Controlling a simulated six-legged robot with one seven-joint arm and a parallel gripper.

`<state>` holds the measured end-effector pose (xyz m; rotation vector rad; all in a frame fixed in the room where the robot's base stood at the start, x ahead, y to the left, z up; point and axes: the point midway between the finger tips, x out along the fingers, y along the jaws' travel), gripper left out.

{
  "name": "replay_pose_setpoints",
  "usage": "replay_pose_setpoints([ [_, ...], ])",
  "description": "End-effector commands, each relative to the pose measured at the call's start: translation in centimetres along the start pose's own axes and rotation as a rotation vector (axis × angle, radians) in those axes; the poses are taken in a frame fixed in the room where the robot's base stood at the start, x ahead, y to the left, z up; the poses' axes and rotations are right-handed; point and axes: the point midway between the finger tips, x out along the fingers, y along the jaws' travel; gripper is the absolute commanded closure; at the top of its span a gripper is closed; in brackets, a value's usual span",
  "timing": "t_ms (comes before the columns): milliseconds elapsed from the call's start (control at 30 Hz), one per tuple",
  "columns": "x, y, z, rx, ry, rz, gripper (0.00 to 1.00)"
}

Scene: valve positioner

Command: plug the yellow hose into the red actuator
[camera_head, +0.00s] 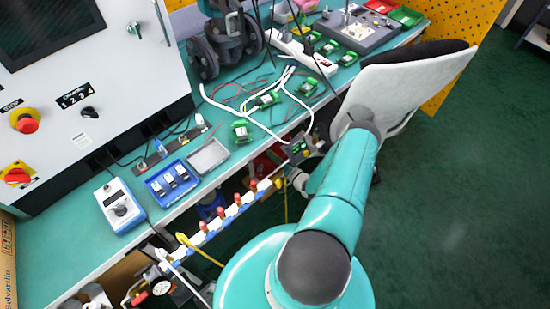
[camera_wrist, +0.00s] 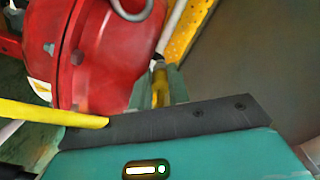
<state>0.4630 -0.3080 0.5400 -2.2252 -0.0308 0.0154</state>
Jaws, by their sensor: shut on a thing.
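The red actuator (camera_wrist: 105,50) is a large rounded red body that fills the upper left of the wrist view. In the head view, a red part of it (camera_head: 262,166) shows under the bench edge, mostly hidden. My gripper (camera_wrist: 160,82) is shut on the yellow hose (camera_wrist: 159,88), close beside the actuator's right side. A length of yellow hose also crosses the left of the wrist view. In the head view, the yellow hose (camera_head: 286,205) hangs below my gripper. Whether the hose end touches the actuator or sits in a port cannot be told.
The bench (camera_head: 60,255) carries a blue tray (camera_head: 172,184), small green boards and cables. A rail of red-handled valves (camera_head: 221,227) runs below its front edge. A grey chair (camera_head: 400,85) stands close to my arm at right. Open green floor (camera_head: 460,200) lies beyond.

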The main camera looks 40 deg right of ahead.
Motion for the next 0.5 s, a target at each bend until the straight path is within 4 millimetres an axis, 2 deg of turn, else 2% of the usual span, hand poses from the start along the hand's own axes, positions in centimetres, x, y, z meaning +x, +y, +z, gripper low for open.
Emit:
replay_pose_setpoints([
  [500,1.5,-0.1,-0.1,-0.004,0.001,-0.002,1.00],
])
